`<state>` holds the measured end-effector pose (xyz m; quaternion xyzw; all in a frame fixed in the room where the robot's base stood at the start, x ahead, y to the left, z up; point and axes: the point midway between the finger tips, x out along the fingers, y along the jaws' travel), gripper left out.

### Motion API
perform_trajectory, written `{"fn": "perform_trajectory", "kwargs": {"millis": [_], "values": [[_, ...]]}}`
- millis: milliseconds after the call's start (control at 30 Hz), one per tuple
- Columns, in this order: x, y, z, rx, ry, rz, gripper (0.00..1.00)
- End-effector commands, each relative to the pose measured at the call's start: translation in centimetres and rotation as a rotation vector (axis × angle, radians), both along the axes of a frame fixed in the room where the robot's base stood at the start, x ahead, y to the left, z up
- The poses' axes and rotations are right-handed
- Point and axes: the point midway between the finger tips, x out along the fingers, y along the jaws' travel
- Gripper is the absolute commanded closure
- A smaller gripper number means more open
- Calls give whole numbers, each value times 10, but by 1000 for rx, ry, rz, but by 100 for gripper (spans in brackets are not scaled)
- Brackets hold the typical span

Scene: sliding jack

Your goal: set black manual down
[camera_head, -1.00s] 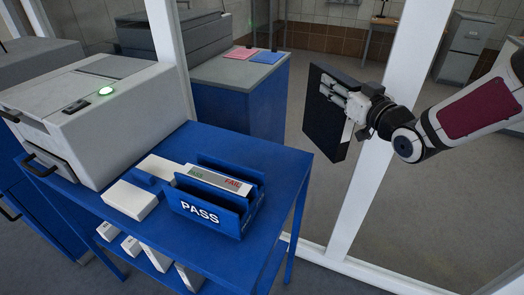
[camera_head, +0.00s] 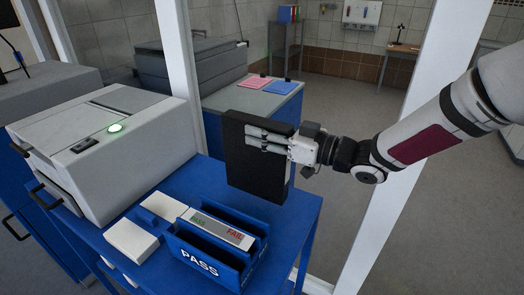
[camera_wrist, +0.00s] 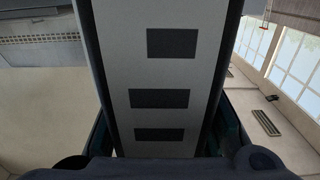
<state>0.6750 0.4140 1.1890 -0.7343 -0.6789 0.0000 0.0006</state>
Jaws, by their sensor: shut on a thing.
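The black manual (camera_head: 246,165) is a thick dark block held upright in the head view. My gripper (camera_head: 268,140) is shut on it, with its fingers lying across the manual's upper right face. The manual is in the air over the back right part of the blue table (camera_head: 301,207). In the wrist view a pale face of the held manual (camera_wrist: 160,70) with dark rectangles fills the middle. My gripper's fingers (camera_wrist: 160,135) show partly on both sides of it.
A blue holder marked PASS (camera_head: 200,263) with a PASS/FAIL strip stands on the table, in front of the manual. A white box (camera_head: 131,241) lies left of it. A grey machine (camera_head: 105,150) stands at the left. A white post (camera_head: 400,150) rises behind my arm.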

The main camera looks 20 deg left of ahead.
Motion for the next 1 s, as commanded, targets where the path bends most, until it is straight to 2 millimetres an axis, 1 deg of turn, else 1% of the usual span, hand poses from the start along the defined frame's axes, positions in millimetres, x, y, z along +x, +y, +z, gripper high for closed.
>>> {"fn": "perform_trajectory", "kwargs": {"millis": [67, 233, 333, 800, 833, 900, 1000], "values": [[0, 0, -5, 3, 2, 0, 100], [0, 0, -29, 2, 3, 0, 100], [0, 0, -39, 3, 0, 0, 100], [1, 0, -46, 3, -1, -1, 100], [0, 0, -46, 0, 0, -1, 60], [0, 0, -46, 0, -1, -1, 47], [0, 0, -46, 0, -1, -1, 47]]}}
